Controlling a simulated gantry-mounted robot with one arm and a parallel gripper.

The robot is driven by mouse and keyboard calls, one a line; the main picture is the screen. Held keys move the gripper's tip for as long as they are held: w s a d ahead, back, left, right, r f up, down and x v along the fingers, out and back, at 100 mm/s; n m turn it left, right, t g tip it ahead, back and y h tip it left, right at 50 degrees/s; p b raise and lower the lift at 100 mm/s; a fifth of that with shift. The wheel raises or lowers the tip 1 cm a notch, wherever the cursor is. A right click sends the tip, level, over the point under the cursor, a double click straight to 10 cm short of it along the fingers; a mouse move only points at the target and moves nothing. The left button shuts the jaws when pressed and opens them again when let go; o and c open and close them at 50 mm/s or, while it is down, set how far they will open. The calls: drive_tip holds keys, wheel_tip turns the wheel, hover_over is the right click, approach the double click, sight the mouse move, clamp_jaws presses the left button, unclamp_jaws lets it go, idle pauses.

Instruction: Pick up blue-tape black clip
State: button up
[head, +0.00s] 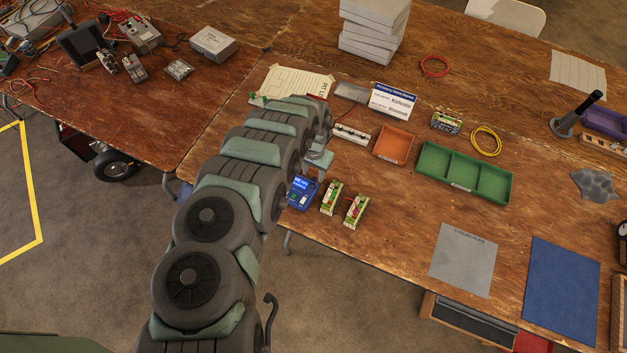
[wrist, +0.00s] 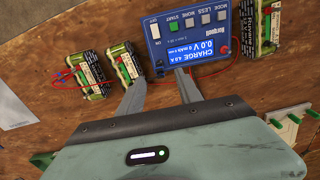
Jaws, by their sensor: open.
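The fingertips are just short of the near edge of a blue charger (wrist: 188,35) with a lit display. In the head view my arm reaches over the table to beside the charger (head: 302,193); the fingertips are hard to make out there. I cannot make out a black clip with blue tape in either view. Thin red leads (wrist: 68,83) run near the battery packs and past the fingers.
Two battery packs (head: 331,197) (head: 355,210) stand right of the charger; they also show in the wrist view (wrist: 124,62) (wrist: 92,75). An orange tray (head: 394,143) and a green tray (head: 432,160) are farther right. Bare wood lies before the green tray.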

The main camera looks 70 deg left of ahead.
sight(314, 179)
drive_tip(key=shift+a+f, duration=0.1)
drive_tip(key=shift+f, duration=0.35)
drive_tip(key=shift+d+f, duration=0.2)
drive_tip(key=shift+f, duration=0.9)
drive_tip(key=shift+a+f, duration=0.1)
drive_tip(key=shift+f, duration=0.3)
drive_tip(key=shift+f+b, duration=0.35)
drive_tip(key=shift+f, duration=0.4)
clamp_jaws()
